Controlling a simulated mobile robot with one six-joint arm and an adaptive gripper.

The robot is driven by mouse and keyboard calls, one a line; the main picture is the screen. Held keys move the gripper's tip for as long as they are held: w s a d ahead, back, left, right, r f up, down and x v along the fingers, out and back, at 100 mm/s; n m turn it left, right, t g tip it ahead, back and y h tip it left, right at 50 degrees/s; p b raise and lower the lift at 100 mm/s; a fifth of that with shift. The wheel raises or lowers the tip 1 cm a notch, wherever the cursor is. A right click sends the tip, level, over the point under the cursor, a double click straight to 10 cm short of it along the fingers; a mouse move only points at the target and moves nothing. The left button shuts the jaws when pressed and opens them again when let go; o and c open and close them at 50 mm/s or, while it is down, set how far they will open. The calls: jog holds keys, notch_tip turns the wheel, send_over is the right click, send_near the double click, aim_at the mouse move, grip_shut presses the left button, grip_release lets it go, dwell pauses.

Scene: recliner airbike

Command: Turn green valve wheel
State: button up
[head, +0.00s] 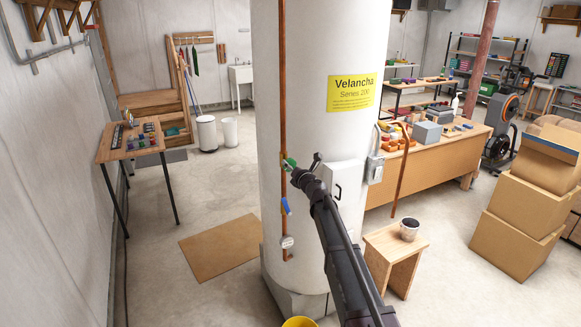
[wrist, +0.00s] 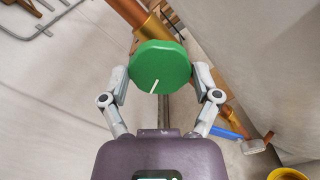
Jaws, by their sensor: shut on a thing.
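The green valve wheel (wrist: 160,62) fills the middle of the wrist view, with a white mark pointing to its lower left. It sits on a copper pipe (head: 283,90) that runs down the white tank (head: 330,45). My gripper (wrist: 162,78) has one finger on each side of the wheel and is shut on it. In the head view the wheel (head: 289,163) shows as a small green spot, partly hidden by my gripper (head: 291,170).
A white hatch (head: 345,184) is right of my arm. A wooden stool (head: 396,242) with a pot and stacked cardboard boxes (head: 515,220) stand to the right. The left floor is mostly clear.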

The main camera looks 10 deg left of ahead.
dwell(0.4)
jog(key=shift+n, duration=1.7)
jog(key=shift+n, duration=1.7)
jog(key=shift+n, duration=1.6)
